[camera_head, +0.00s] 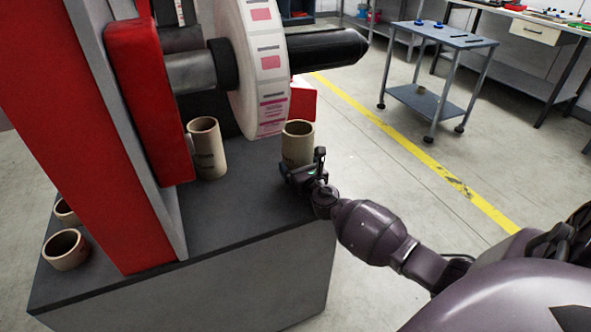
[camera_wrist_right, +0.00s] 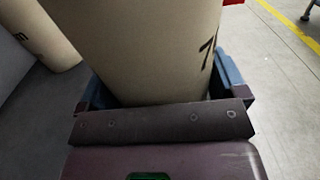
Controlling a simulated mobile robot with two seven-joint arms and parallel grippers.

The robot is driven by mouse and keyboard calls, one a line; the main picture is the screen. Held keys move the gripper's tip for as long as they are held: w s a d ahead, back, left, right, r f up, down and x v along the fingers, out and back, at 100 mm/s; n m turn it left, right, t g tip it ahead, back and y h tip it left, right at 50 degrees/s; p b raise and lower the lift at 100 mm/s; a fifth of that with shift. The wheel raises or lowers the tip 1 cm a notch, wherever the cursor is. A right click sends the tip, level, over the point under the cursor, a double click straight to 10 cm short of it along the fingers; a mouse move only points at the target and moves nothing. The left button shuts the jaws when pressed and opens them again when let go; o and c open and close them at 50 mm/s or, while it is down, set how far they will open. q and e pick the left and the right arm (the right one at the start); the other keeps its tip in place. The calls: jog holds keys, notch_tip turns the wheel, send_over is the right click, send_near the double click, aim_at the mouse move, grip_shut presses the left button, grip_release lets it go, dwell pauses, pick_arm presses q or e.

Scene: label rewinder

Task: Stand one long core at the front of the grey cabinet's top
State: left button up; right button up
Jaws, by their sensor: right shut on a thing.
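The grey cabinet's top (camera_head: 225,215) is dark and carries the machine. My right gripper (camera_head: 301,168) is at the top's right side, shut around a tan cardboard core (camera_head: 298,143). This core is upright, and its lower end is hidden by the gripper, so I cannot tell whether it touches the top. In the right wrist view the core (camera_wrist_right: 150,45) fills the space between the fingers (camera_wrist_right: 162,88) and bears a dark printed mark. A second tall tan core (camera_head: 208,150) stands on the top to the left of it. My left gripper is not in view.
A red-and-grey machine frame (camera_head: 145,100) rises at the left. A label roll (camera_head: 258,70) sits on a dark spindle above the cores. Two other cores, one nearer (camera_head: 65,250), are at the cabinet's left end. The front strip between is bare.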

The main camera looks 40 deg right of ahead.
jog(key=shift+f, duration=0.7)
jog(key=shift+r, duration=0.3)
jog(key=shift+f, duration=0.15)
jog(key=o, duration=0.6)
jog(key=shift+f, duration=0.15)
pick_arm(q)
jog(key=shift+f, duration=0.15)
pick_arm(e)
jog(key=shift+o, duration=0.6)
jog(key=shift+r, duration=0.25)
